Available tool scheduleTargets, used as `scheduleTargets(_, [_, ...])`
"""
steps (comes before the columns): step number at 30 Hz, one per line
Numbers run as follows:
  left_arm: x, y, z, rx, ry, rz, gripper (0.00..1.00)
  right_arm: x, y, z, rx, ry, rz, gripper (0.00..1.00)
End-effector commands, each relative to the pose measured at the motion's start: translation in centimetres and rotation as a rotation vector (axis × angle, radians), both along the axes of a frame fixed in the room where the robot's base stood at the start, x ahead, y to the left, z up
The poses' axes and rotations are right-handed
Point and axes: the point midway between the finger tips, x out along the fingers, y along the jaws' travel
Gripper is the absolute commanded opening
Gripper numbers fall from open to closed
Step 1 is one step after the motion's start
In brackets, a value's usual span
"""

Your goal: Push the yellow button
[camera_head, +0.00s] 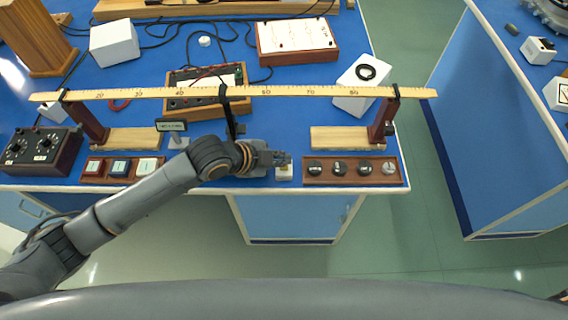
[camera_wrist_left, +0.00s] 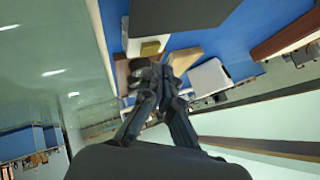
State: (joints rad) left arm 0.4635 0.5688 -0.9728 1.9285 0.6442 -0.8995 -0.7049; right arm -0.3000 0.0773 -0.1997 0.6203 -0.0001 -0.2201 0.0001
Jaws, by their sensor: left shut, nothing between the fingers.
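A small pale block (camera_head: 284,174) sits near the front edge of the blue bench, just below my left gripper's tip in the head view. In the left wrist view a white block (camera_wrist_left: 134,46) carries a yellow patch, which looks like the yellow button (camera_wrist_left: 150,48). My left gripper (camera_head: 284,159) is shut and empty, close to the block. Its fingertips (camera_wrist_left: 160,76) show just below the yellow patch in the wrist view. The gripper partly covers the block in the head view, and I cannot tell whether they touch. My right gripper is not in view.
A long ruler beam (camera_head: 290,92) on two wooden stands spans the bench behind my gripper. A tray with several dark weights (camera_head: 352,170) is at right; a tray of square pieces (camera_head: 120,169) is at left. A small sign (camera_head: 172,126) stands near my arm.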

Motion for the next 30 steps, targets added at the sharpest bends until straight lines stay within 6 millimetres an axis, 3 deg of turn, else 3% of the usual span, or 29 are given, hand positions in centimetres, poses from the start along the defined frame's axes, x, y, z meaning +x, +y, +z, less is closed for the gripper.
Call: scheduleTargets(30, [-0.02,0.00,-0.84,0.000,0.000,0.000,0.00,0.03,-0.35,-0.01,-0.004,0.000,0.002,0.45])
